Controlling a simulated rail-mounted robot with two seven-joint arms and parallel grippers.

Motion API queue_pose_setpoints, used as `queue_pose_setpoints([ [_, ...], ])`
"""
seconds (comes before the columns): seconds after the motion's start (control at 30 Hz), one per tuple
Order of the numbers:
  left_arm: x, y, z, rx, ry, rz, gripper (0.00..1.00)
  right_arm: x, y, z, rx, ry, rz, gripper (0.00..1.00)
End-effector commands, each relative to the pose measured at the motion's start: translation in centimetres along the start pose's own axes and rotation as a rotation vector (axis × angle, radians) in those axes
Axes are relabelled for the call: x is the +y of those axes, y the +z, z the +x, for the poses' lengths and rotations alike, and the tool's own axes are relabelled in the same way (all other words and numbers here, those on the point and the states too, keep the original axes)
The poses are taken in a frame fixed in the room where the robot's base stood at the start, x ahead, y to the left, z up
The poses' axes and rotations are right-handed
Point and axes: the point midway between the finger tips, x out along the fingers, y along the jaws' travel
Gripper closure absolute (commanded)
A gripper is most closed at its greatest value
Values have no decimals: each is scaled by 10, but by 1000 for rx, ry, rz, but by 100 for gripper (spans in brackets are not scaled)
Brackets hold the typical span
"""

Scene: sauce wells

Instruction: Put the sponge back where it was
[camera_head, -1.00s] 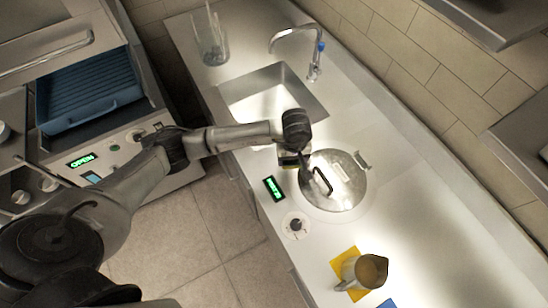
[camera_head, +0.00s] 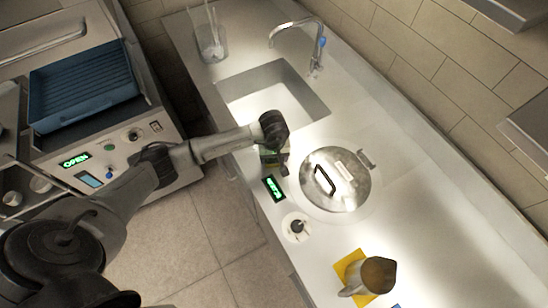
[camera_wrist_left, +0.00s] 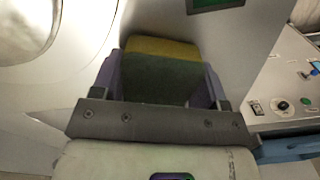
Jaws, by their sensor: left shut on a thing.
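My left gripper (camera_head: 279,158) is shut on the sponge (camera_head: 268,158), near the front edge of the counter between the sink and the round lid. In the left wrist view the sponge (camera_wrist_left: 160,75) sits between the two fingers, with a yellow band at its far end and a dark green face. The gripper hides part of the sponge in the head view. I cannot tell whether the sponge touches the counter. My right gripper is not in view.
A sink (camera_head: 270,95) with a faucet (camera_head: 300,35) lies behind the gripper. A round metal lid (camera_head: 350,195) with a black handle is to its right. A green display (camera_head: 273,188) and a knob (camera_head: 296,227) are in front. A metal jug (camera_head: 376,275) stands on a yellow mat (camera_head: 350,268).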

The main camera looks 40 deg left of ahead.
Motion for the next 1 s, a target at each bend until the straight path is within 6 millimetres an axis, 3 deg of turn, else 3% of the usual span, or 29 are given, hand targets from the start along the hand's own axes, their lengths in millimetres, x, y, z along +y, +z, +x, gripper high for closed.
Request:
queue_pose_setpoints([
  [0.4, 0, -1, 5, 2, 1, 0, 58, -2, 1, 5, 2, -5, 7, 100],
  [0.43, 0, -1, 3, 2, 1, 0, 30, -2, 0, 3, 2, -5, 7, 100],
  [0.67, 0, 0, 3, 1, 1, 0, 7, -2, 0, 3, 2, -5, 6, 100],
  [1.0, 0, 0, -2, 1, 1, 0, 7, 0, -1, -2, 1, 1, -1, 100],
])
